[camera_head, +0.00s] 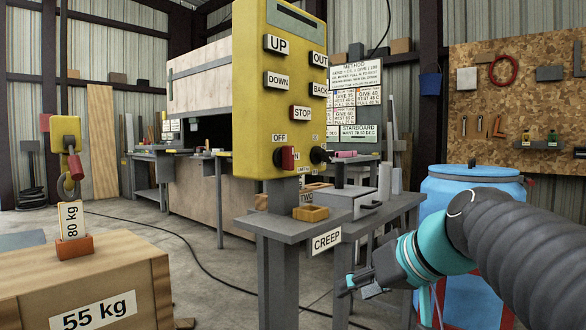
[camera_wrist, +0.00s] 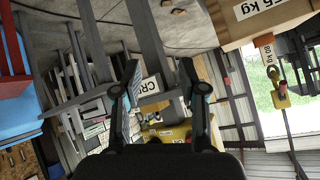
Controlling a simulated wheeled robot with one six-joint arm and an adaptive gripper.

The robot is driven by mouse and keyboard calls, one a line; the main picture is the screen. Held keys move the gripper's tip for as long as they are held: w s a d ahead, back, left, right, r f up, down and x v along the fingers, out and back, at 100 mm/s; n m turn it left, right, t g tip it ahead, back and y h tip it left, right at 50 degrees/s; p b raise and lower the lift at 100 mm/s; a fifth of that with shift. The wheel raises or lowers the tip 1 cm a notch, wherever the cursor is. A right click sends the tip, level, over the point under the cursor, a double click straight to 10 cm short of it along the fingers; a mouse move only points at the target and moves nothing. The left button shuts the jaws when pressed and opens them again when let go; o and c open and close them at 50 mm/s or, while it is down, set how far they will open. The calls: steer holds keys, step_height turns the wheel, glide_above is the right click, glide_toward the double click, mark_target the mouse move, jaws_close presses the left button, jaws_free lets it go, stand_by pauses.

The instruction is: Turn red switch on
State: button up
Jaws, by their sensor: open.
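The red switch (camera_head: 286,157) is a small red lever on the lower front of a yellow control box (camera_head: 252,95). An OFF label is above it; another label beside it is partly hidden. The lever looks roughly upright, but its exact setting is hard to tell. My gripper (camera_head: 362,285) is in the lower right of the head view, below and to the right of the switch and apart from it. In the wrist view my gripper (camera_wrist: 160,85) has its two fingers spread with nothing held.
A black knob (camera_head: 319,155) sits right of the switch, below several labelled buttons. A grey stand (camera_head: 276,228) with a CREEP sign (camera_head: 326,241) lies between gripper and box. A blue barrel (camera_head: 450,190) is behind my arm. A 55 kg crate (camera_head: 135,265) stands left.

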steer(key=w+a+r+n+t+y+b, duration=0.1)
steer(key=w+r+n+t+y+b, duration=0.25)
steer(key=w+r, duration=0.75)
steer(key=n+y+b, duration=0.1)
steer(key=n+y, duration=0.3)
steer(key=y, duration=0.1)
glide_toward(293, 152)
steer(key=shift+g, duration=0.25)
steer(key=p+x, duration=0.1)
steer(key=x, duration=0.9)
steer(key=shift+r, duration=0.2)
jaws_close()
